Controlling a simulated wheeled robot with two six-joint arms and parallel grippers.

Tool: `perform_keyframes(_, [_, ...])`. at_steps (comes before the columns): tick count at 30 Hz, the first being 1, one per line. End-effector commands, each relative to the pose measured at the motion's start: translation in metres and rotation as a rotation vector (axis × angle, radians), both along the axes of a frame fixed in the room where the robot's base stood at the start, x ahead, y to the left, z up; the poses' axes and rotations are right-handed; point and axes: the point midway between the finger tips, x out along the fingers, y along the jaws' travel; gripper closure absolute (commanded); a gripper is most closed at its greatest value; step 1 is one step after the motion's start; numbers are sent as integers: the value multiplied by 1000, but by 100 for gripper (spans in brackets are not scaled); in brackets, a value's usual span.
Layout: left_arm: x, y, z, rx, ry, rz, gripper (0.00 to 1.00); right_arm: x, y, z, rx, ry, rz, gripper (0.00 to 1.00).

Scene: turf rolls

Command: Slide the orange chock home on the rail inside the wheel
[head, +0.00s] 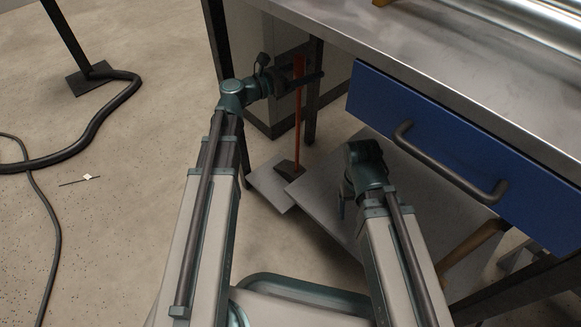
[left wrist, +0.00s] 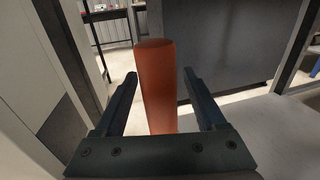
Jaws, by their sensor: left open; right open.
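An upright orange shaft (head: 298,120) rises from a dark foot (head: 288,169) beneath the workbench. In the left wrist view the orange shaft (left wrist: 157,90) stands between the two fingers. My left gripper (head: 304,81) is open around the shaft, with a visible gap on the right side; contact on the left is unclear. My right gripper (head: 343,207) is open and points down beside the blue drawer, mostly hidden by its own wrist. I cannot make out a wheel, a rail or a separate orange chock in either view.
The metal workbench (head: 440,60) with a blue drawer (head: 460,150) and its handle (head: 450,165) overhangs at the right. A grey lower shelf (head: 345,205) lies under it. A dark bench leg (head: 313,95) stands behind the shaft. Black cables (head: 90,130) lie on open floor at left.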

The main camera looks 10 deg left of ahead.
Motion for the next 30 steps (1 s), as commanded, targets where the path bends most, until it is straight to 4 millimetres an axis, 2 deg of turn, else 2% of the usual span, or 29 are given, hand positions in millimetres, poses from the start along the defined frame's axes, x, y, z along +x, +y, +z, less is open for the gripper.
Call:
perform_keyframes(5, [0,0,0,0,0,1,27,0,0,0,0,0,0,26])
perform_keyframes(6, [0,0,0,0,0,1,31,0,0,0,0,0,0,26])
perform_keyframes(15, [0,0,0,0,0,0,85,0,0,0,0,0,0,26])
perform_keyframes(18, [0,0,0,0,0,0,100,0,0,0,0,0,0,26])
perform_keyframes(30, [0,0,0,0,0,0,100,0,0,0,0,0,0,26])
